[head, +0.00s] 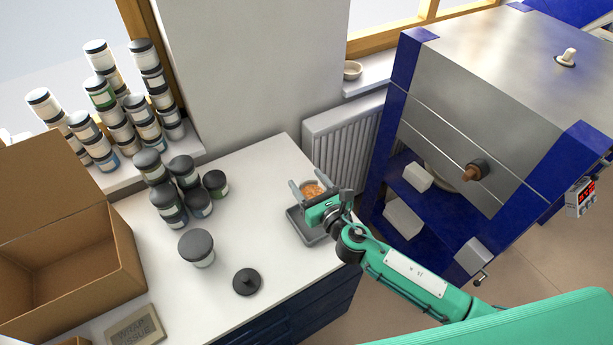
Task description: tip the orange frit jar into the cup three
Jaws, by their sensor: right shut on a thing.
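My right gripper (312,195) reaches over the right edge of the white counter. It is shut on the orange frit jar (313,188), whose open top shows orange grains between the fingers. The gripper hides most of the jar's sides, and I cannot tell whether it is tilted. A grey tray (297,229) lies under the gripper. I cannot make out cup three; the gripper and jar cover part of the tray. My left gripper is not in view.
A dark lid (247,282) and a closed jar (197,248) sit on the counter (253,215). Several dark-lidded jars (171,203) stand behind, near an open cardboard box (68,275).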

